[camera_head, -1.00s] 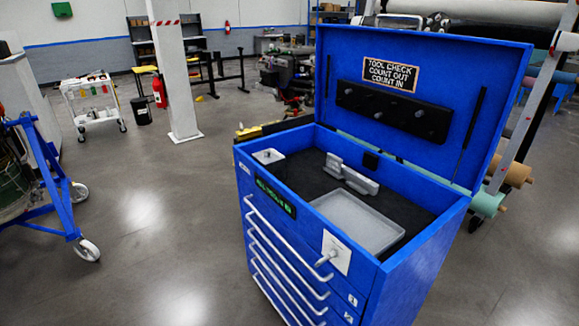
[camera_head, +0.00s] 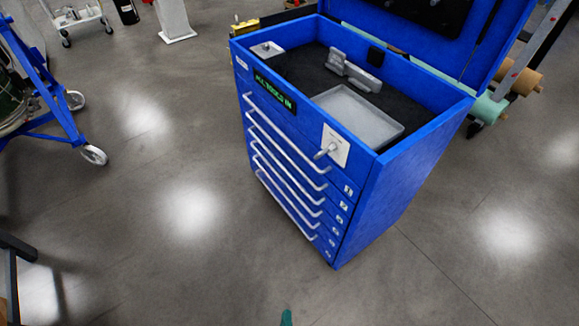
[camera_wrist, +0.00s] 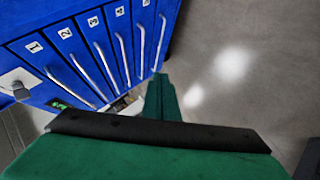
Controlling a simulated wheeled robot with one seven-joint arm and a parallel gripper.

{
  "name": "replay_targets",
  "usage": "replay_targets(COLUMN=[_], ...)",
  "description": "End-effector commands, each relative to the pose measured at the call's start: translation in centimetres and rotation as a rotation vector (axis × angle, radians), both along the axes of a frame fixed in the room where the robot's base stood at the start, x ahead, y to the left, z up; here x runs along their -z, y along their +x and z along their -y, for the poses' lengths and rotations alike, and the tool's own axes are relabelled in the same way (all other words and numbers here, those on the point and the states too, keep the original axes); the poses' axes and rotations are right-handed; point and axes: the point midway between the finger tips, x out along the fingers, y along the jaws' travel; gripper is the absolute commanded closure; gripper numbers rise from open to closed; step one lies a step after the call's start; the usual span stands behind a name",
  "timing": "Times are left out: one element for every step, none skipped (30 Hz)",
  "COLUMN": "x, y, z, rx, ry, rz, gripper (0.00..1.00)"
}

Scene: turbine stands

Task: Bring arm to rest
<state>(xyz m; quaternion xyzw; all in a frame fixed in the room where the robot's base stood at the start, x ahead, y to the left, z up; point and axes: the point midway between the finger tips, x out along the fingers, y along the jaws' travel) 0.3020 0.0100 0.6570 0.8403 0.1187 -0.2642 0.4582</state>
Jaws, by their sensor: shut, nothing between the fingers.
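My gripper (camera_wrist: 162,98) shows in the wrist view as green fingers brought together, with nothing between them. Behind them are a black bar and a wide green body. In the wrist view the fingertips overlap the edge of the blue tool chest (camera_wrist: 75,20) and the floor; I cannot tell the exact gap. In the head view a small teal tip at the bottom edge looks like part of my gripper (camera_head: 286,318), in front of the chest and apart from it. The rest of my arm is out of view.
The blue tool chest (camera_head: 360,220) stands with its lid open and drawers shut. Inside are a grey tray (camera_head: 357,113), a grey block (camera_head: 355,75) and a small box (camera_head: 266,48). A blue wheeled stand (camera_head: 50,120) is at left.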

Motion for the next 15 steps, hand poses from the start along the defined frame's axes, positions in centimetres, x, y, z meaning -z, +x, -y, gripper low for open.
replay_targets(x=[-1.7, -2.8, -4.3, -5.5, -6.8, -8.6, -9.8, -11.1, -12.8, -14.0, -15.2, -16.6, -17.4, -18.3, -19.2], y=[-1.3, -1.9, -2.6, -3.1, -3.5, -4.1, -4.6, -4.9, -5.4, -5.7, -5.9, -6.2, -6.5, -6.6, -6.8], z=[-0.1, -0.2, -0.3, -0.4, -0.4, -0.4, -0.4, -0.3, -0.2, -0.1, 0.1, 0.3, 0.4, 0.6, 0.8], rx=[0.035, 0.056, 0.086, 0.108, 0.132, 0.161, 0.184, 0.205, 0.234, 0.253, 0.271, 0.292, 0.309, 0.321, 0.337], ry=[0.089, 0.147, 0.225, 0.284, 0.343, 0.421, 0.477, 0.531, 0.6, 0.647, 0.691, 0.744, 0.779, 0.811, 0.845], rz=[0.024, 0.044, 0.069, 0.089, 0.11, 0.137, 0.157, 0.179, 0.206, 0.224, 0.243, 0.267, 0.281, 0.297, 0.313], gripper=[1.0, 1.0, 1.0, 1.0, 1.0, 1.0, 1.0, 1.0, 1.0, 1.0, 1.0, 1.0, 1.0, 1.0, 1.0])
